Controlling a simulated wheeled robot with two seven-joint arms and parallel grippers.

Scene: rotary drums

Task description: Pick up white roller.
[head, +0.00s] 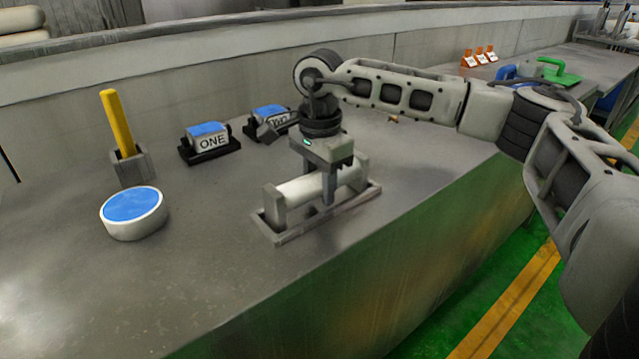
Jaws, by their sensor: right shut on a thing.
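The white roller (297,190) lies level between the two upright ends of a grey holder (290,237) on the metal bench, near its front edge. My right gripper (328,190) points down over the roller's middle, with its fingers shut on it. The roller looks to be still in the holder; the gripper hides part of its middle and I cannot tell if it is raised. My left gripper is not in view.
A round white drum with a blue top (133,211) and a yellow stick in a grey block (118,125) stand at the left. The bench (215,285) is clear at front left.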

